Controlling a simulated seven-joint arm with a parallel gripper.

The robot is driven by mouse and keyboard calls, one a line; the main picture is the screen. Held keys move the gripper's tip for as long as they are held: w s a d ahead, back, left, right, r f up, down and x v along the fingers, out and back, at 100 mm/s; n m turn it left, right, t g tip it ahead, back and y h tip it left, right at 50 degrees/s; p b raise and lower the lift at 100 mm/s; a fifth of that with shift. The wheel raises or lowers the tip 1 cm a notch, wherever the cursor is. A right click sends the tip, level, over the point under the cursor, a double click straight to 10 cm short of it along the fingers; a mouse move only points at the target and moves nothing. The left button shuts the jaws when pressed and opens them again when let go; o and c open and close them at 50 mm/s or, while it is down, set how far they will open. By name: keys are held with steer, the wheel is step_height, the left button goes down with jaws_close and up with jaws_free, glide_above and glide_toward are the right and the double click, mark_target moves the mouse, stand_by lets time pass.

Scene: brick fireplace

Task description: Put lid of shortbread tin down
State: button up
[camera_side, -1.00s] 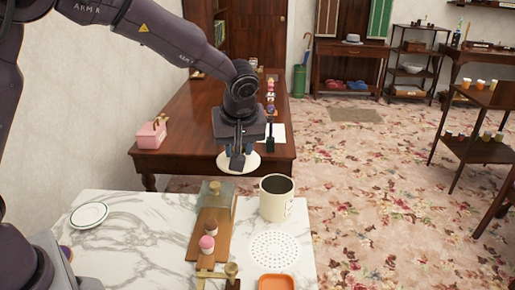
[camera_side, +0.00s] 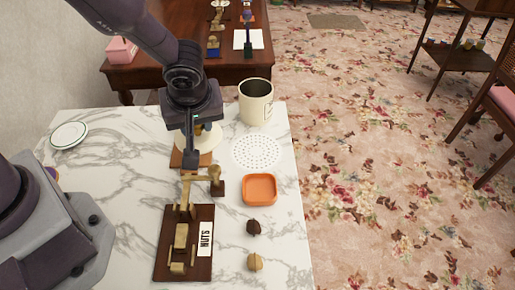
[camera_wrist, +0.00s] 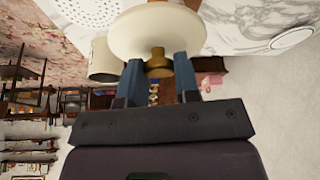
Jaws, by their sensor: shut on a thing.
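The lid (camera_side: 209,140) is a flat cream disc with a brass knob. My gripper (camera_side: 191,152) is shut on it and hides part of it in the side view. In the wrist view the brass knob (camera_wrist: 158,65) sits between the two fingers of my gripper (camera_wrist: 158,80), with the cream disc of the lid (camera_wrist: 157,33) beyond. The cream tin (camera_side: 256,110) stands upright and open at the back right of the marble table, right of the lid. I cannot tell how high the lid is above the table.
A brown board (camera_side: 178,160) lies partly hidden under the lid. A white perforated disc (camera_side: 255,151), an orange dish (camera_side: 259,189) and a wooden nutcracker board (camera_side: 183,245) lie nearer. A plate (camera_side: 69,135) is far left. Marble (camera_side: 120,180) is bare left of the boards.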

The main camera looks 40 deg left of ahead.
steer(key=w+d+f, duration=0.1)
steer(key=w+f, duration=0.2)
steer(key=w, duration=0.1)
steer(key=w+d+f, duration=0.1)
steer(key=w+f, duration=0.2)
steer(key=w, duration=0.1)
steer(key=w+d+f, duration=0.1)
steer(key=w+f, duration=0.2)
steer(key=w, duration=0.1)
steer(key=shift+w+d, duration=0.1)
steer(key=shift+w, duration=0.2)
steer(key=shift+w+f, duration=0.2)
steer(key=shift+f, duration=1.65)
steer(key=o, duration=0.9)
steer(key=shift+f, duration=0.15)
